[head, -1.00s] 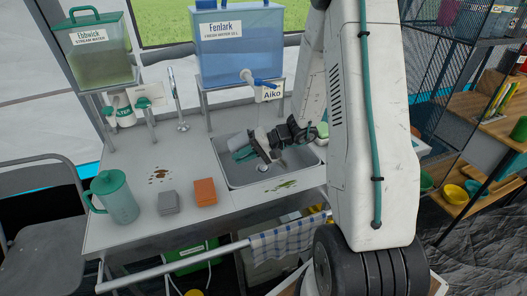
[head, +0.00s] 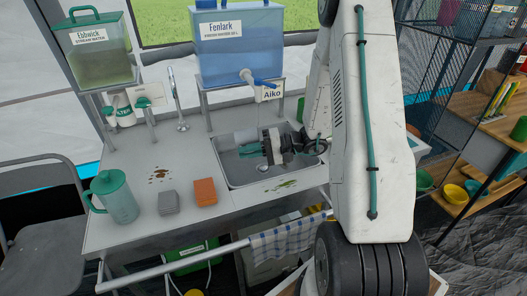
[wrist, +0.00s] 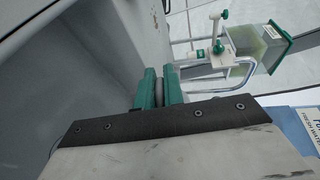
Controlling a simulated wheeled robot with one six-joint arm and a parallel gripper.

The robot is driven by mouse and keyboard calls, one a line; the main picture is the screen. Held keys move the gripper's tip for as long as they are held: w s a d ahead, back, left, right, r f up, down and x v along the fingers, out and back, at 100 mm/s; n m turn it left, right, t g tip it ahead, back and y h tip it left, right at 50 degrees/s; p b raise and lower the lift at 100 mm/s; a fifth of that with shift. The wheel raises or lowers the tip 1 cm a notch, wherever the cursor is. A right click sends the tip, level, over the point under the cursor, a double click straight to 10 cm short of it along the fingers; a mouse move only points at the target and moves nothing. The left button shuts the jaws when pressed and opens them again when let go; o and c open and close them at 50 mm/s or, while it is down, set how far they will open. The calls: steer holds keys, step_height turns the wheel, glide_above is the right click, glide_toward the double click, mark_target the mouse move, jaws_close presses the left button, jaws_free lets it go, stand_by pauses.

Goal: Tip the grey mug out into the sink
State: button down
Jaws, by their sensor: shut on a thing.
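My gripper (head: 250,150) is low over the sink (head: 232,174), its green fingers pointing left in the head view. In the wrist view the green fingers (wrist: 158,88) are closed on a thin grey part, which I take for part of the grey mug. In the head view the pale grey mug (head: 245,136) shows only partly, just behind the fingers, at the sink's back left. Its mouth and contents are hidden, and its tilt cannot be told. Grey basin surfaces fill the left of the wrist view.
A blue water container (head: 240,50) with a tap stands behind the sink, and a thin faucet (head: 178,105) rises to its left. A teal pitcher (head: 114,198), grey sponge (head: 168,202) and orange sponge (head: 205,192) stand on the counter left of the sink. Green scraps (head: 285,184) lie on the front rim.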

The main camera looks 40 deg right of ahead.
mark_target(251, 135)
steer(key=shift+s+d+r+t+y, duration=0.1)
steer(key=shift+d+r+t+y, duration=0.1)
steer(key=shift+t+y, duration=0.3)
steer(key=shift+r, duration=0.2)
steer(key=shift+s+d+r+t+y, duration=0.1)
steer(key=shift+d+r+t+y, duration=0.05)
steer(key=shift+r+y, duration=0.3)
steer(key=shift+s+d+r+t+y, duration=0.1)
steer(key=shift+r+t+y, duration=0.05)
steer(key=shift+r+y, duration=0.25)
steer(key=shift+d+r+t+y, duration=0.1)
steer(key=shift+r+t+y, duration=0.25)
steer(key=shift+r, duration=0.55)
steer(key=shift+r+t+y, duration=0.15)
steer(key=shift+r+y, duration=0.25)
steer(key=shift+r, duration=0.5)
